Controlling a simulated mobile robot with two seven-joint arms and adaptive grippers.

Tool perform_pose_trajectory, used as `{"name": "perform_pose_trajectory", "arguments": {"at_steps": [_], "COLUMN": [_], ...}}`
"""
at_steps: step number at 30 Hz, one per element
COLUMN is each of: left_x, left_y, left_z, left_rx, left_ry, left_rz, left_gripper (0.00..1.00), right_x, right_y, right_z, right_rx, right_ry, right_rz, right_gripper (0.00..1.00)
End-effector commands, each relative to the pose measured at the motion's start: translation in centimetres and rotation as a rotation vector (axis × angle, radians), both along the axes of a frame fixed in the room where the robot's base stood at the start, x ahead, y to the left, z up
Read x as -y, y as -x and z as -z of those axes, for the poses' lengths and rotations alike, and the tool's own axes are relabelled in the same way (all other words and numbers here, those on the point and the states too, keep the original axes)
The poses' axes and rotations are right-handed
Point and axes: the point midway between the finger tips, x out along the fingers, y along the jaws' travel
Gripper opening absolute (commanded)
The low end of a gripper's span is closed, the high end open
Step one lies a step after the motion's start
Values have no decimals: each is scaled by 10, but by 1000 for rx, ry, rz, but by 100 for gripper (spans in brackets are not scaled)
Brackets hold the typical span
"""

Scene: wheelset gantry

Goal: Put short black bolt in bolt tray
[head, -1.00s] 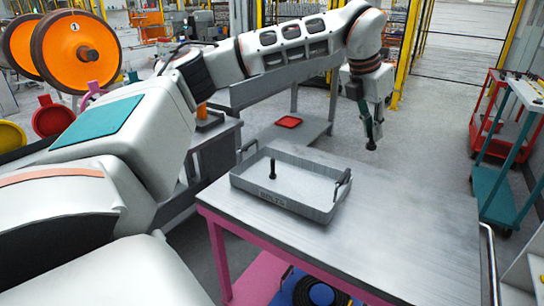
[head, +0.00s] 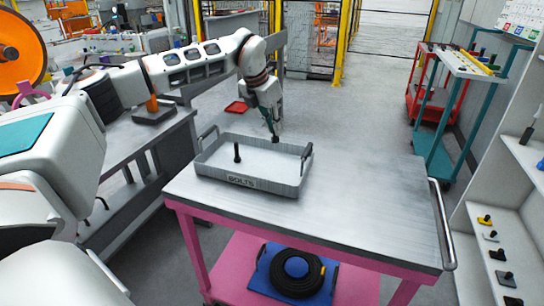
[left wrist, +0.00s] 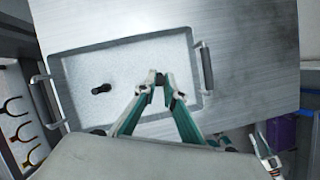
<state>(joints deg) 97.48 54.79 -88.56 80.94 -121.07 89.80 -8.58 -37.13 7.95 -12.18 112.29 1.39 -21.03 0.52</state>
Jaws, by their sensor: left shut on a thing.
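The bolt tray (head: 240,182) is a grey metal box marked BOLTS with two handles, on the table's far left part. It also shows in the left wrist view (left wrist: 70,62). One black bolt (head: 237,152) stands upright, head up, inside it; it shows in the left wrist view (left wrist: 100,89). My left gripper (head: 272,124) points down over the tray's back right part, shut on a short black bolt (head: 275,138). In the left wrist view the fingertips (left wrist: 160,82) lie over the tray floor, left of its right wall, and mostly hide the held bolt.
The steel tabletop (head: 340,205) is clear to the right of the tray. A blue holder with a coiled black hose (head: 297,274) sits on the pink lower shelf. A small red tray (head: 236,107) lies behind. Carts and shelves stand at right.

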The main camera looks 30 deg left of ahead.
Motion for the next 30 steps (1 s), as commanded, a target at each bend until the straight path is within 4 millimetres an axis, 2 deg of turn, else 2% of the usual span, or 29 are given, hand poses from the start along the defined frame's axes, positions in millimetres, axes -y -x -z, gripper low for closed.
{"name": "perform_pose_trajectory", "arguments": {"at_steps": [1,3,9,16,23,30], "left_x": [0,0,0,0,0,0], "left_y": [1,1,0,0,0,0], "left_z": [16,31,61,74,107,108], "left_rx": [-5,-4,-1,0,-2,2], "left_ry": [-1,-1,0,0,0,0], "left_rz": [0,0,-1,0,0,0], "left_gripper": [0,0,0,0,0,0], "right_x": [0,0,0,0,1,1], "right_y": [0,0,1,1,2,0], "right_z": [2,3,5,7,10,8], "right_rx": [0,0,-1,-3,-5,-1], "right_ry": [0,0,0,2,5,7], "right_rz": [0,0,-1,0,-2,-2], "right_gripper": [26,26,26,26,26,26]}}
